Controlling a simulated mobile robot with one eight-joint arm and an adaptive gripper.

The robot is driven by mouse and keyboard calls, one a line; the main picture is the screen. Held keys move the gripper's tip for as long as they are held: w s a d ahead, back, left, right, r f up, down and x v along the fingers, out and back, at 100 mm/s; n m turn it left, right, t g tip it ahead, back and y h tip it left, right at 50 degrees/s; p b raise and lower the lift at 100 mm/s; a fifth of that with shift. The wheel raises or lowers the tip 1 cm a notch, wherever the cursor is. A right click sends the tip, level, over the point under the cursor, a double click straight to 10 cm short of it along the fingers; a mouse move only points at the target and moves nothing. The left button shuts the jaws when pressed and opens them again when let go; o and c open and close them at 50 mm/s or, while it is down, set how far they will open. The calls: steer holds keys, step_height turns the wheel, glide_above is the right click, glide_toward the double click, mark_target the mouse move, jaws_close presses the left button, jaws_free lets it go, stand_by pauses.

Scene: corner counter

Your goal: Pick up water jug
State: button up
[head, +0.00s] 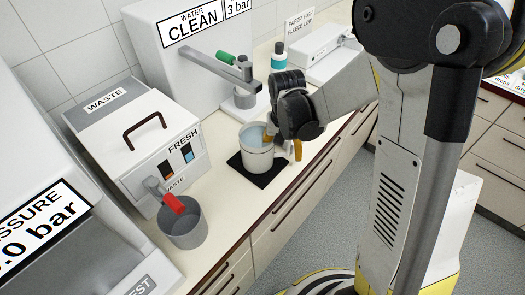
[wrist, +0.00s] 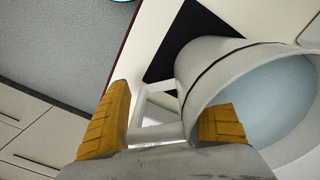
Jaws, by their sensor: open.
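The water jug (head: 257,158) is a light grey, open-topped vessel with pale blue water inside, standing upright on a black mat (head: 262,178) on the counter. My gripper (head: 283,142) is over its right rim in the head view, with yellow fingers apart. In the wrist view, the jug (wrist: 200,65) lies to the right, and my open gripper (wrist: 163,122) straddles its white, angular handle (wrist: 148,105). One finger is inside the jug's mouth and the other is outside the handle. I cannot tell whether either finger touches the jug.
A grey cup (head: 184,228) hangs or stands below a red-handled tap on the waste/fresh box (head: 140,140). The clean water unit (head: 200,60) with its metal arm is behind the jug. A teal-labelled bottle (head: 279,56) stands farther back. The counter edge is close to the jug.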

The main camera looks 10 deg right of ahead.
steer(key=c, duration=1.6)
steer(key=shift+r, duration=0.2)
steer(key=shift+r+p, duration=1)
steer(key=shift+r, duration=0.95)
steer(key=shift+d+r+p, duration=0.55)
steer(key=shift+d+r, duration=0.55)
steer(key=shift+d, duration=0.85)
steer(key=shift+d+r+p, duration=0.6)
steer(key=shift+d+r, duration=0.55)
steer(key=shift+d, duration=0.75)
steer(key=shift+d+r+p, duration=0.55)
steer(key=shift+d+r, duration=0.55)
steer(key=shift+d, duration=0.85)
